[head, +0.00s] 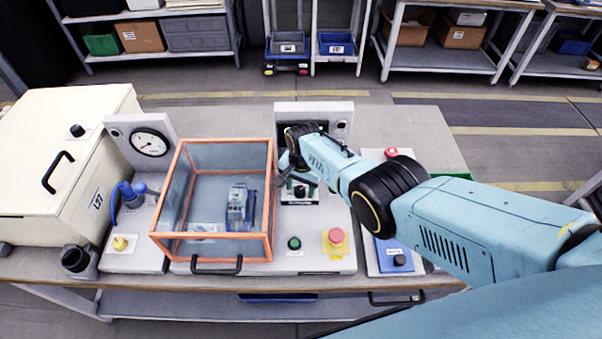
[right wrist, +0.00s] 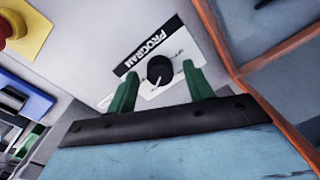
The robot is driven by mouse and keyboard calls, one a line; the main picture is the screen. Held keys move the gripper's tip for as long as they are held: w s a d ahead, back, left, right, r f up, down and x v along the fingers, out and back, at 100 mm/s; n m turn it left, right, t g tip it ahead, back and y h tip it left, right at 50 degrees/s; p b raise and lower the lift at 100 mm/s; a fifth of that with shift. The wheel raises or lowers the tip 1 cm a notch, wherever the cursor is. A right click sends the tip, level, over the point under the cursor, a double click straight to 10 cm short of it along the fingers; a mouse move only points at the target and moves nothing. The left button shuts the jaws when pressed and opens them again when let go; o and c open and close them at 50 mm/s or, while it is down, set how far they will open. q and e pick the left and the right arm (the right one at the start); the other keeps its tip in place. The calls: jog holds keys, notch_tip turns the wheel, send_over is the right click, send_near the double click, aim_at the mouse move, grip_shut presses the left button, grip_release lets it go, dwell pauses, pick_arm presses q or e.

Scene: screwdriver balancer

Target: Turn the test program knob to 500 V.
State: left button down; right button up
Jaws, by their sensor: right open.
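The program knob (right wrist: 160,71) is round and black with a white pointer line, on a white plate under a black "PROGRAM" label (right wrist: 148,48). The pointer slants to the lower left in the right wrist view; the scale markings are too small to read. My right gripper (right wrist: 160,69) is open, its green fingers on either side of the knob in that view, with gaps on both sides. I cannot tell whether the fingertips reach around the knob in depth. In the head view the gripper (head: 295,172) is over the program plate (head: 299,198), partly hiding it. My left gripper is not in view.
An orange-framed clear box (head: 212,237) stands just left of the knob, close to my gripper. A red emergency button (head: 336,236) and a green button (head: 294,243) are in front. A gauge (head: 150,142) and cream cabinet (head: 50,160) stand left.

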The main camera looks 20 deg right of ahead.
aim_at(301, 189)
notch_tip(301, 189, up, 6)
jog(key=p, duration=0.4)
jog(key=shift+s+d, duration=0.1)
jog(key=shift+d, duration=0.05)
notch_tip(301, 189, up, 7)
jog(key=p, duration=0.2)
jog(key=shift+s, duration=0.15)
jog(key=shift+d, duration=0.1)
